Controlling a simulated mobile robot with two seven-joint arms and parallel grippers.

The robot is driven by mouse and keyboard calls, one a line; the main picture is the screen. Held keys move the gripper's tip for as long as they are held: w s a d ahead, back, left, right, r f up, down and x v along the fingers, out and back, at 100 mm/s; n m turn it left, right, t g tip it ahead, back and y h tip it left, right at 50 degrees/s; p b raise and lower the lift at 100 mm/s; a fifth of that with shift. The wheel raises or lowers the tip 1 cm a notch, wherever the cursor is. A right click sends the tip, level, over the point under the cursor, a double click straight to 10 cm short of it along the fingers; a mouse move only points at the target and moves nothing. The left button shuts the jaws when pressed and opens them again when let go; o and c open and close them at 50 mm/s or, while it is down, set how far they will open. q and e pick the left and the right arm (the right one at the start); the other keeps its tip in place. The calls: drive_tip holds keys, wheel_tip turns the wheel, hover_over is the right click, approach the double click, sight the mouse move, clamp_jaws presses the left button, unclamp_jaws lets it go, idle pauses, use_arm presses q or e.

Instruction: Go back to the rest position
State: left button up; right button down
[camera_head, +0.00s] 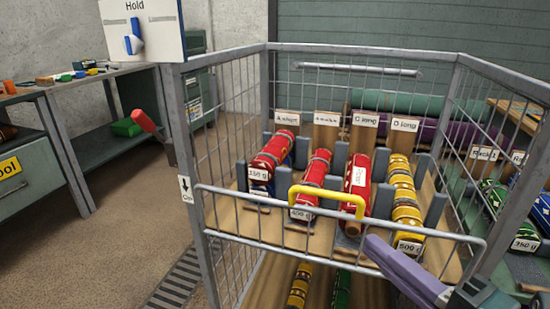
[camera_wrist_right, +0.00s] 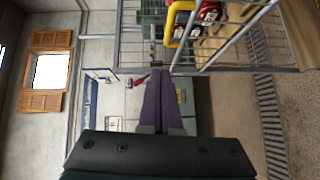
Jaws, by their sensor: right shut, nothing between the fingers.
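My right gripper (camera_head: 372,243) is at the lower right of the head view, in front of the wire cage. Its purple fingers point up and left and are pressed together with nothing between them. In the right wrist view the fingers (camera_wrist_right: 164,90) are also closed and empty, apart from the cage beyond them. My left gripper does not show in either view.
The wire cage (camera_head: 228,125) holds a shelf of rolled rugs, among them a red roll (camera_head: 313,180) and a yellow roll (camera_head: 403,190). A yellow handle (camera_head: 325,194) is on its front rail. A workbench (camera_head: 125,70) stands at the left. The floor (camera_head: 135,215) between them is clear.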

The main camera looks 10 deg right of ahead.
drive_tip(key=s+d+r+m+g+h+p, duration=0.3)
drive_tip(key=r+m+g+h+p, duration=0.3)
drive_tip(key=m+p, duration=0.4)
drive_tip(key=s+a+r+m+g+y+p, duration=0.25)
drive_tip(key=s+r+m+g+p, duration=0.55)
drive_tip(key=s, duration=0.6)
wheel_tip(320, 180, up, 38)
drive_tip(key=t+p, duration=0.1)
drive_tip(key=p, duration=3.5)
drive_tip(key=shift+f+h, duration=0.15)
drive_tip(key=shift+h, duration=0.2)
drive_tip(key=shift+a, duration=0.1)
